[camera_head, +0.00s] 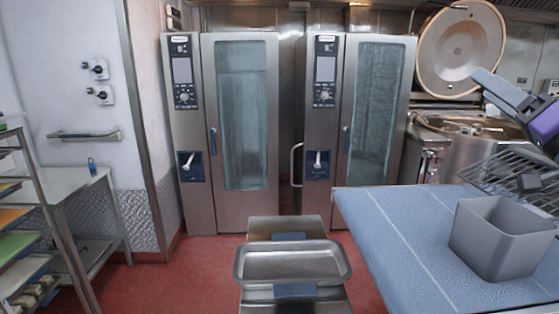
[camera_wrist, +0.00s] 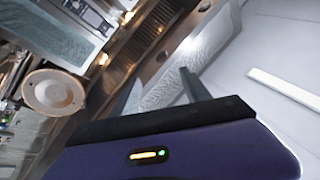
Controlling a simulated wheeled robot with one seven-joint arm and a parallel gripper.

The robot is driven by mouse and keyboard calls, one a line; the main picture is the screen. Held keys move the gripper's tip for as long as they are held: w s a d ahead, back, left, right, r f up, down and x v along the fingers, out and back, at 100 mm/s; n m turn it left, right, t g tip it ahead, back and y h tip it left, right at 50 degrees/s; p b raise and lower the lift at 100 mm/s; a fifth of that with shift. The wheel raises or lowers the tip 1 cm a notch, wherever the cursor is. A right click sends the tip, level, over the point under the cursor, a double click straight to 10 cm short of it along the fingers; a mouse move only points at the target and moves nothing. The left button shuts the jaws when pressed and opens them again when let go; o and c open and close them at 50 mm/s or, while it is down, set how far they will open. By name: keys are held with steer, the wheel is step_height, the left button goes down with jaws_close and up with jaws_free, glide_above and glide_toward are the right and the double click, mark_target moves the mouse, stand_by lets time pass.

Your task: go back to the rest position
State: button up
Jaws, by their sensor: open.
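My gripper (camera_wrist: 160,88) is open in the wrist view, with its two dark fingers apart and nothing between them. Its purple body fills the bottom of that view. In the head view, part of my purple and grey arm end (camera_head: 545,122) shows at the right edge, raised in front of the mixing kettle (camera_head: 440,165). The kettle's round lid (camera_head: 460,50) stands open; it also shows at the left in the wrist view (camera_wrist: 54,92). My arm end partly hides the kettle.
A blue-topped table (camera_head: 390,225) at the right bears a grey container (camera_head: 490,245) and a wire rack (camera_head: 480,180). A metal tray (camera_head: 293,283) stands low in the front middle. Two ovens (camera_head: 240,215) stand behind. A shelf rack (camera_head: 45,190) is at left. Red floor (camera_head: 190,265) is clear between.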

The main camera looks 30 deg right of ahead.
steer(key=s+a+f+m+g+h, duration=0.1)
steer(key=a+f+h, duration=0.3)
steer(key=f, duration=0.6)
steer(key=a+f+m+g+h, duration=0.2)
steer(key=a+f, duration=0.5)
steer(key=f, duration=0.2)
steer(key=s+a+f+m+g+h, duration=0.15)
steer(key=a+f, duration=0.35)
steer(key=f, duration=0.5)
steer(key=s+a+f+n+g+y+b, duration=0.1)
steer(key=s+a+f+n+g+y, duration=0.2)
steer(key=s+a+f+n+y, duration=1)
steer(key=s+a+f, duration=0.5)
steer(key=a+f, duration=0.2)
steer(key=a, duration=0.2)
steer(key=shift+b, duration=0.35)
steer(key=shift+w, duration=0.1)
steer(key=shift+c, duration=0.2)
